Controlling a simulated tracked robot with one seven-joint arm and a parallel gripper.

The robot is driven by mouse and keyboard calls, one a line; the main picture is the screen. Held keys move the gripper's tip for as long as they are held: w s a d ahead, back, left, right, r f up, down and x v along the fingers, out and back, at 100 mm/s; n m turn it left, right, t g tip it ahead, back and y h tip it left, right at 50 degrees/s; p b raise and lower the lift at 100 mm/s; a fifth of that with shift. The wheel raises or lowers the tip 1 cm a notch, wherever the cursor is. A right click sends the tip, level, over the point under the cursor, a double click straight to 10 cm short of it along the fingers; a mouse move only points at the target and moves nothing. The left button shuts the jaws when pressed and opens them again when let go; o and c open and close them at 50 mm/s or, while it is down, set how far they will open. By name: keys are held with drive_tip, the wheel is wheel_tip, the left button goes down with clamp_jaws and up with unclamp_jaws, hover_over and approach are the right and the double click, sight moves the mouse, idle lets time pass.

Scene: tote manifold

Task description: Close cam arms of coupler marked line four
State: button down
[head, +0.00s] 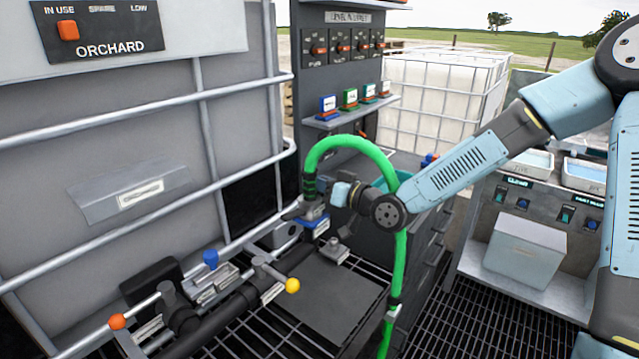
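A bright green hose (345,147) arches over and its left end runs down into a dark ribbed cuff. Below the cuff is a grey metal coupler (313,210) with a blue tag (313,222) at its base. The tag's writing is too small to read, so I cannot tell its line number. The cam arms are too small to make out clearly, and I cannot tell their position. My gripper (328,203) is at the right side of the coupler, very close to it. Its fingers are hard to separate from the coupler, so touching or holding cannot be told.
The hose's right side hangs past my forearm. A caged tank (150,110) fills the left. A tag shelf (352,112) stands behind; a grey box (524,250) sits at right.

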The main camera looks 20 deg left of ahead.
drive_tip(key=shift+s+f, duration=0.1)
idle(0.5)
drive_tip(key=c, duration=1.2)
unclamp_jaws()
drive_tip(key=v, duration=1.3)
drive_tip(key=shift+d, duration=0.4)
